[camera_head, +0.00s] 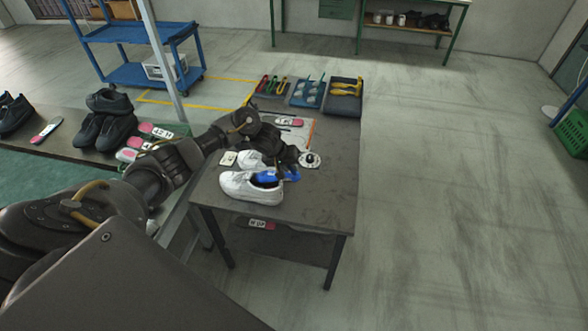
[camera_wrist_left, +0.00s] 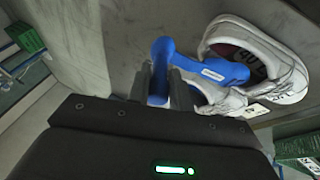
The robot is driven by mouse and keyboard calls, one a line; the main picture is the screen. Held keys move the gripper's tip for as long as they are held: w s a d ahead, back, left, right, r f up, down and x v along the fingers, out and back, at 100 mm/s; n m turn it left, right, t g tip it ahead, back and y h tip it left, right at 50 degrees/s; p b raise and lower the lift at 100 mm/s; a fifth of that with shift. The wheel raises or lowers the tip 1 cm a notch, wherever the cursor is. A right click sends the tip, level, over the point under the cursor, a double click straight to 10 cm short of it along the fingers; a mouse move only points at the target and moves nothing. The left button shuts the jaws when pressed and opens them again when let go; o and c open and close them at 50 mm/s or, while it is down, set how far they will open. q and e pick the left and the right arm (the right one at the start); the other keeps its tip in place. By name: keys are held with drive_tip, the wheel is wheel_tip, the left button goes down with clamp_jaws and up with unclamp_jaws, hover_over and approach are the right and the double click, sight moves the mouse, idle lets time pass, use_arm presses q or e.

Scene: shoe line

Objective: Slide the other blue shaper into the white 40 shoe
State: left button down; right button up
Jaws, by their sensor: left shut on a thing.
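My left gripper (camera_head: 287,168) is over the work table and shut on a blue shaper (camera_head: 290,175). In the left wrist view the shaper (camera_wrist_left: 217,70) stands between the two fingers (camera_wrist_left: 160,86), and its long labelled part reaches right to a white shoe (camera_wrist_left: 283,82). The near white shoe (camera_head: 240,186) lies on the table with blue showing at its opening; how deep the blue part sits I cannot tell. A second white shoe (camera_head: 246,158) lies behind it, partly hidden by my gripper. My right gripper is not in view.
The table (camera_head: 325,195) is bare at its right. At its back are a blue tray (camera_head: 308,94), a dark tray with yellow-handled tools (camera_head: 346,88) and red and green handled tools (camera_head: 270,86). A white round item (camera_head: 309,160) lies near the gripper. Black shoes (camera_head: 108,125) stand left.

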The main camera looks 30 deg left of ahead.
use_arm(q)
drive_tip(key=shift+a+h+b, duration=0.6)
drive_tip(key=shift+a+b, duration=0.35)
drive_tip(key=shift+b, duration=0.3)
drive_tip(key=b, duration=0.9)
hover_over(268, 176)
drive_tip(key=f, duration=0.2)
drive_tip(key=shift+s+f+t+h, duration=0.3)
drive_tip(key=shift+s+f, duration=0.05)
drive_tip(key=shift+s+a+p, duration=0.1)
drive_tip(key=shift+p, duration=0.25)
drive_tip(key=shift+a+f+p, duration=0.2)
drive_tip(key=shift+f+p, duration=0.2)
drive_tip(key=shift+p, duration=0.15)
drive_tip(key=shift+s+d+f+y+p, duration=0.1)
drive_tip(key=shift+d+f+y+p, duration=0.2)
drive_tip(key=shift+f+y+p, duration=0.3)
drive_tip(key=shift+d+f+g+y+p, duration=0.15)
drive_tip(key=shift+f+g+y+p, duration=0.25)
drive_tip(key=shift+f+y+p, duration=0.15)
drive_tip(key=shift+f+y, duration=0.25)
drive_tip(key=shift+f, duration=0.45)
drive_tip(key=shift+a+f, duration=0.1)
drive_tip(key=shift+a, duration=0.1)
